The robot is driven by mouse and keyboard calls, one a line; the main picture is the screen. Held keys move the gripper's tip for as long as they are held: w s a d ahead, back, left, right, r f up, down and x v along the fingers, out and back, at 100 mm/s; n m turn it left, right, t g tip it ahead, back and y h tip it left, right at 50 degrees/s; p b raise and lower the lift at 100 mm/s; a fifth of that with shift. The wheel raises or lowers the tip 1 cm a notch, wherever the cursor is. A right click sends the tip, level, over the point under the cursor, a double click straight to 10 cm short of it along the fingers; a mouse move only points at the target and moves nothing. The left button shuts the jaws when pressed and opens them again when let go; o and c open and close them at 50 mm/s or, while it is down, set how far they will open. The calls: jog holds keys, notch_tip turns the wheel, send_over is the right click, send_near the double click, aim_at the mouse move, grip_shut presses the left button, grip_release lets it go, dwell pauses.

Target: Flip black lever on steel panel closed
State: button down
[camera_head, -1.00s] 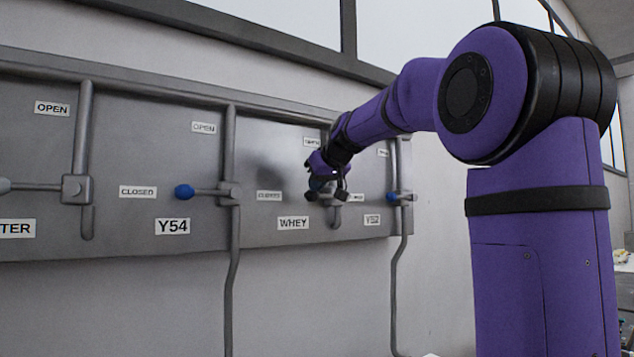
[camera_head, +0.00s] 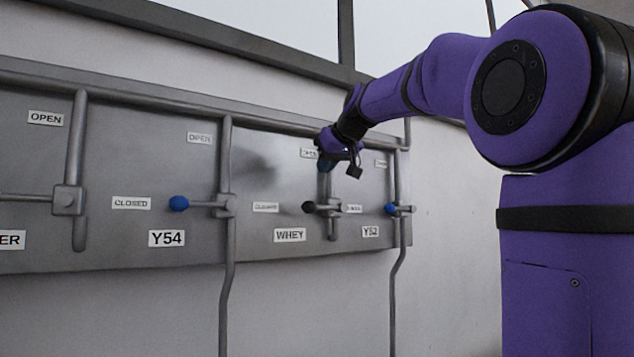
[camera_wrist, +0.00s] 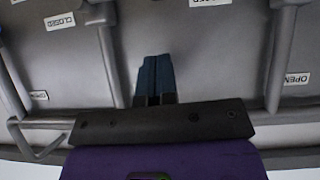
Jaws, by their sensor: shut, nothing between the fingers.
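The black lever (camera_head: 309,207) is above the WHEY label (camera_head: 290,235) on the steel panel (camera_head: 265,170). It lies level, its black knob pointing left toward a CLOSED label (camera_head: 265,207). My gripper (camera_head: 325,163) is above the lever, close to the vertical pipe and near the OPEN label, apart from the knob. In the wrist view, my gripper's blue fingers (camera_wrist: 155,75) are together with nothing between them, in front of bare panel. The black knob cannot be made out in the wrist view.
Blue-knobbed levers sit on both sides: the Y54 lever (camera_head: 179,203) at left and the Y52 lever (camera_head: 390,209) at right, both level. Vertical pipes (camera_head: 228,160) stand out from the panel. The wall below the panel is clear apart from pipes.

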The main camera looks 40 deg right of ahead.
jog(key=v, duration=0.4)
jog(key=shift+s+r, duration=0.15)
jog(key=shift+s, duration=0.1)
dwell(0.3)
